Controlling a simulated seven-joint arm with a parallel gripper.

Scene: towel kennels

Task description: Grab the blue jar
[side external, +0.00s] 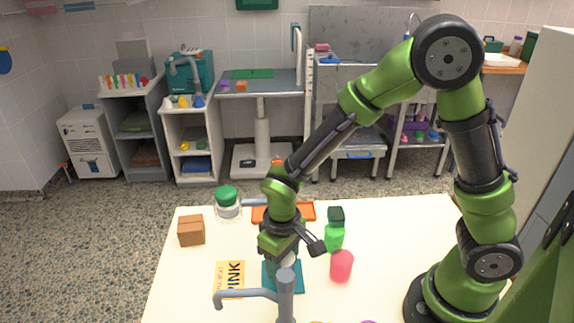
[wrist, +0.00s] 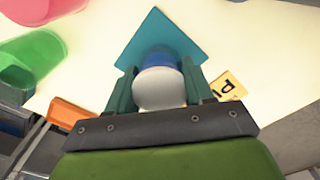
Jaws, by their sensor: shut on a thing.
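In the wrist view, a jar with a white rounded top and a blue body (wrist: 158,62) sits between the two fingers of my gripper (wrist: 160,88). The fingers are shut on its sides. A teal square mat (wrist: 160,30) shows just beyond the jar. In the side external view, my gripper (side external: 281,262) points down over the teal mat (side external: 297,278), and the jar is hidden behind it. I cannot tell whether the jar touches the mat.
A pink cup (side external: 341,266) and a green bottle (side external: 335,232) stand right of my gripper. An orange tray (side external: 302,211) lies behind. A green-lidded glass jar (side external: 227,203), a brown box (side external: 191,231) and a yellow card (side external: 230,274) are left. A grey faucet (side external: 285,296) stands in front.

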